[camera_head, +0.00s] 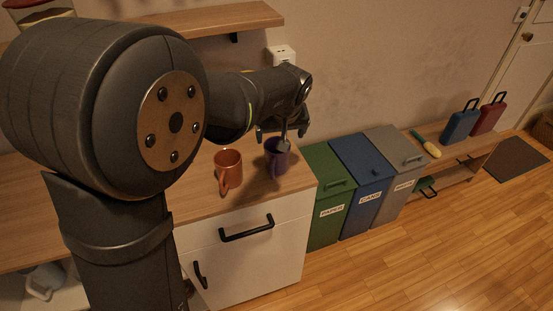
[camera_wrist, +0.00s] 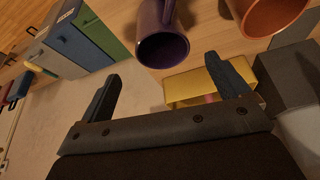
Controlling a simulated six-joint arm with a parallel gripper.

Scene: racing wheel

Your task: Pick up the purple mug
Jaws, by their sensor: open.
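The purple mug (camera_head: 277,160) stands upright on the wooden counter top, near its right end. In the wrist view the purple mug (camera_wrist: 164,46) is at the top, its dark opening towards me. My gripper (camera_head: 283,138) is at the mug's rim in the head view, and one finger overlaps the mug's top there. In the wrist view my gripper (camera_wrist: 170,72) is open, with nothing held between its fingers. The mug lies just beyond the fingertips. I cannot tell whether a finger touches it.
An orange mug (camera_head: 228,168) stands left of the purple one; it also shows in the wrist view (camera_wrist: 272,14). A gold block (camera_wrist: 197,86) appears near the right finger in the wrist view. Green, blue and grey bins (camera_head: 330,160) stand right of the counter. A shelf (camera_head: 215,20) hangs above.

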